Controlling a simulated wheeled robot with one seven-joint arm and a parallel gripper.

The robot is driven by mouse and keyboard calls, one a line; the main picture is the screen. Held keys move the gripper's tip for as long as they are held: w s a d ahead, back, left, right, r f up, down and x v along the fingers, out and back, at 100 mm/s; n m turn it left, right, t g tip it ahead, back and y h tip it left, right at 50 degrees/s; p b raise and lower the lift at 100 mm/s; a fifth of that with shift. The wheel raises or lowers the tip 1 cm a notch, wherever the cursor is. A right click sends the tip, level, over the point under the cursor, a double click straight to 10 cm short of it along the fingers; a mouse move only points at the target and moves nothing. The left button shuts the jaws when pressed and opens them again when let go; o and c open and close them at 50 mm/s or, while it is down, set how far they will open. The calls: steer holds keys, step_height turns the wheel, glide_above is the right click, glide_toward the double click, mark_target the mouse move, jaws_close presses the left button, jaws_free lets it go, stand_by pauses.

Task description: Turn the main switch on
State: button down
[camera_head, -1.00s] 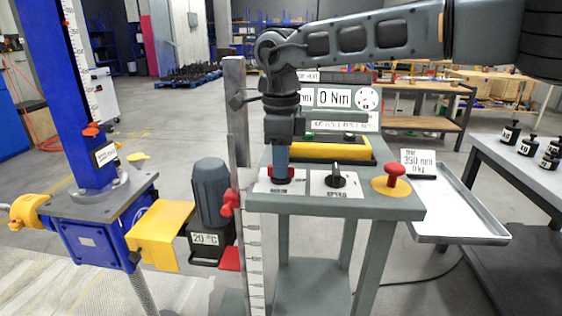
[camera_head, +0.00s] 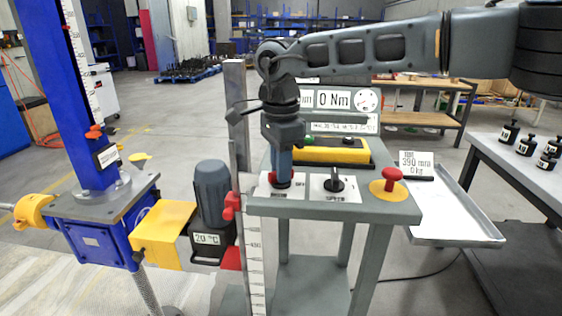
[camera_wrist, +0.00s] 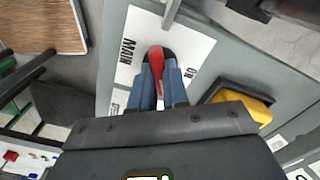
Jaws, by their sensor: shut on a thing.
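The main switch is a red handle on a dark round base, on a white plate marked MAIN and ON. In the wrist view the red handle (camera_wrist: 157,62) stands between the two blue-grey fingers of my gripper (camera_wrist: 162,88). In the head view my gripper (camera_head: 283,180) points straight down over the left part of the grey panel top, and a bit of the red switch (camera_head: 270,178) shows beside the fingers. The fingers are shut on the handle and hide part of it. The OFF mark cannot be made out.
A black knob (camera_head: 335,183) on a white plate and a red mushroom button (camera_head: 391,178) on a yellow disc sit to the right. A yellow bar (camera_head: 330,152) and a display panel (camera_head: 333,99) stand behind. A blue screw jack (camera_head: 95,235) with a motor (camera_head: 212,190) stands left.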

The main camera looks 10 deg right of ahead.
steer(key=n+p, duration=0.1)
steer(key=n, duration=1)
steer(key=shift+p, duration=0.3)
steer(key=shift+n, duration=0.5)
steer(key=c, duration=1.1)
jaws_free()
step_height(320, 180, up, 8)
steer(key=shift+f+b, duration=0.1)
steer(key=shift+b, duration=0.3)
